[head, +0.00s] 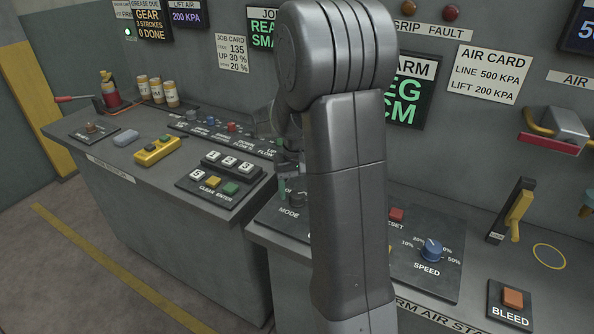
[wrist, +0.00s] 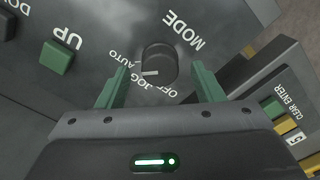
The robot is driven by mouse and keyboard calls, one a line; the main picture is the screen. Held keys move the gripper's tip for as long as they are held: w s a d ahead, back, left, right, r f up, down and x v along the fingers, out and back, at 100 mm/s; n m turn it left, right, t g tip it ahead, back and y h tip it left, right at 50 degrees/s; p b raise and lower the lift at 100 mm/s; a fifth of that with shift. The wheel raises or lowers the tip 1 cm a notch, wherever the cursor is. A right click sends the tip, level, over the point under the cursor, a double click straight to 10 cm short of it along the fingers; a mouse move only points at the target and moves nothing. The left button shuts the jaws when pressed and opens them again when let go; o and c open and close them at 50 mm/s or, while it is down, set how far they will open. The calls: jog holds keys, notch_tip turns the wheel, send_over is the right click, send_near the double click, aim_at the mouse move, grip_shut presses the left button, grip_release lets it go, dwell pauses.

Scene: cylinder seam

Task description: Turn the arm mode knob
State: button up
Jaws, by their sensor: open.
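The mode knob (wrist: 158,60) is a dark round knob with a white mark, on a dark panel lettered MODE. OFF, JOG and AUTO are lettered around it. Its mark is on the side facing these letters, but I cannot tell exactly which one it points at. My gripper (wrist: 160,78) is open in the wrist view, its green fingers on either side of the knob. I cannot tell whether they touch it.
A green UP button (wrist: 57,58) sits left of the knob in the wrist view. In the head view, a keypad (head: 220,178) stands on the left console, and the blue speed knob (head: 432,250) and orange bleed button (head: 513,298) are right of my arm.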

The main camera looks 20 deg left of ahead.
aim_at(297, 194)
notch_tip(297, 194, up, 13)
dwell(0.3)
dwell(0.4)
notch_tip(297, 194, down, 14)
dwell(0.5)
jog(key=shift+r, duration=0.1)
